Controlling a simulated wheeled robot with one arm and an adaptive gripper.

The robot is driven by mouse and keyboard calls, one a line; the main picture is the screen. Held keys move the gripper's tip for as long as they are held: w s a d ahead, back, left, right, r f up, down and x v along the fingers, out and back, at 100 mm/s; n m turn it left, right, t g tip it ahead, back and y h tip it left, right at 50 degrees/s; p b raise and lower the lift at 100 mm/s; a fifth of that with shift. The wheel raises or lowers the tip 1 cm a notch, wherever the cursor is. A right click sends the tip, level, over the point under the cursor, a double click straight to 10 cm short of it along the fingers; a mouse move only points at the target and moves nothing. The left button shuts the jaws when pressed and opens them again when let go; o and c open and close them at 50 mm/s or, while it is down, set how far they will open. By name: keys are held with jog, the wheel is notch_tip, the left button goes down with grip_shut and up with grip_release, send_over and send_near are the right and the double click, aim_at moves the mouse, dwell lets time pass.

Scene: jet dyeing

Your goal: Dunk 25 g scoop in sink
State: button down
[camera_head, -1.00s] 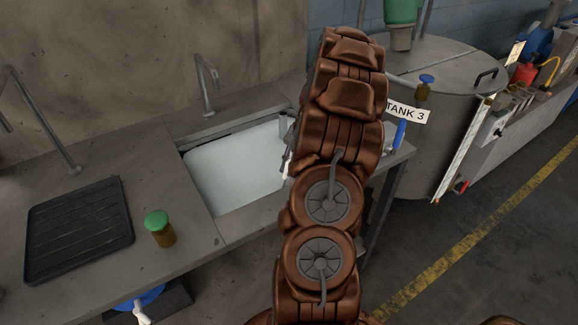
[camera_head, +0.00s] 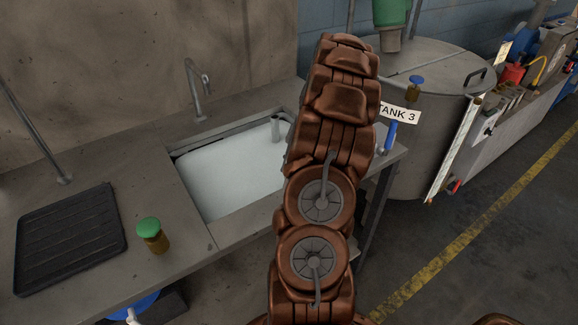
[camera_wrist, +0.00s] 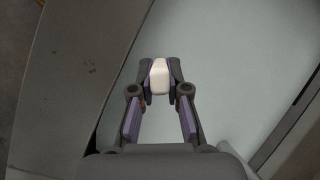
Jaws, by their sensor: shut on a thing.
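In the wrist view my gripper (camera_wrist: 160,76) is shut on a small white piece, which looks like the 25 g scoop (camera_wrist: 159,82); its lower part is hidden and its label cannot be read. The gripper is over the pale basin of the sink (camera_wrist: 220,60). In the head view the sink (camera_head: 225,175) is set into the counter, with a pale, even inside; I cannot tell whether that is water.
A tap (camera_head: 199,90) stands behind the sink. A black ribbed mat (camera_head: 70,238) and a green-capped brown bottle (camera_head: 153,235) are on the counter to the left. Tank 3 (camera_head: 420,140) stands to the right. A grey upright piece (camera_head: 275,127) shows at the sink's back right.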

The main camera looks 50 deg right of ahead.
jog(key=shift+a, duration=0.1)
jog(key=shift+w+a, duration=0.3)
jog(key=shift+a, duration=0.35)
jog(key=shift+w+a, duration=0.25)
jog(key=shift+a, duration=0.4)
notch_tip(320, 180, up, 16)
jog(key=p, duration=0.3)
dwell(0.9)
dwell(1.0)
